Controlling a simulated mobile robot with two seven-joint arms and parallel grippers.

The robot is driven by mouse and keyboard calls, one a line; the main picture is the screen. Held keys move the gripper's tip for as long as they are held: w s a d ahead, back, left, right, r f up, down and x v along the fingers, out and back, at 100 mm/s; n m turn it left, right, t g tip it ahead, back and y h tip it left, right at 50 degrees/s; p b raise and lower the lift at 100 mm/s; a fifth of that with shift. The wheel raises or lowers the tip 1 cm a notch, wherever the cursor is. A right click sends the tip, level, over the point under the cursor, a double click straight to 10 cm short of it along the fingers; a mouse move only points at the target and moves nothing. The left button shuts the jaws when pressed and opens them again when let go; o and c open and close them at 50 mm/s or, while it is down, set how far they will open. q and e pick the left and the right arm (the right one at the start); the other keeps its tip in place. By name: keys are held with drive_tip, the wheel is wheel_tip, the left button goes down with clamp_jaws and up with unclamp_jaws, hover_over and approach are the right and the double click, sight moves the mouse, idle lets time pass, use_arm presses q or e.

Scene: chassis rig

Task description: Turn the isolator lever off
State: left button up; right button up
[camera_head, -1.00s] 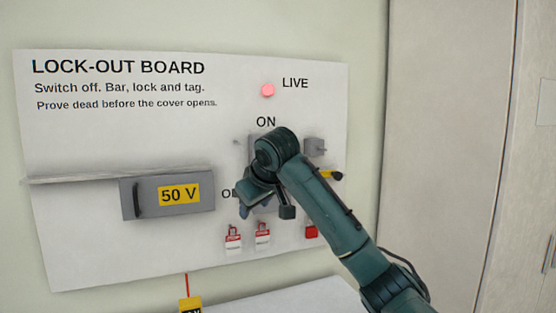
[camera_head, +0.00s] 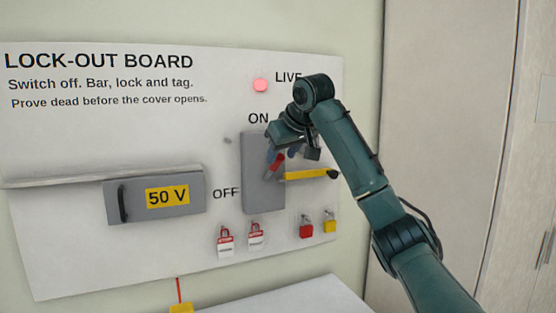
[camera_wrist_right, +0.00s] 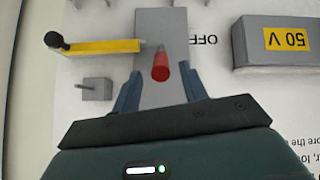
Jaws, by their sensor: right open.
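The grey isolator box (camera_head: 256,190) is on the lock-out board, with ON printed above it and OFF at its lower left. Its red-handled lever (camera_head: 273,167) stands out from the box front. I cannot tell its exact angle. My right gripper (camera_head: 284,158) is open at the upper part of the box, beside the lever. In the right wrist view the red lever (camera_wrist_right: 160,68) lies between the two open fingers (camera_wrist_right: 160,90), with a gap on each side. The LIVE lamp (camera_head: 260,85) glows pinkish red. My left gripper is not in view.
A yellow bar (camera_head: 306,175) with a black knob sticks out right of the box. Red-and-white tags (camera_head: 225,240), a red padlock (camera_head: 306,228) and a yellow padlock (camera_head: 330,224) hang below. A grey 50 V cover (camera_head: 130,200) is left, under a ledge (camera_head: 60,180).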

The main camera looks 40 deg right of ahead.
sight(278, 167)
drive_tip(key=shift+x, duration=2.05)
drive_tip(key=shift+a, duration=0.1)
drive_tip(key=shift+c, duration=0.2)
clamp_jaws()
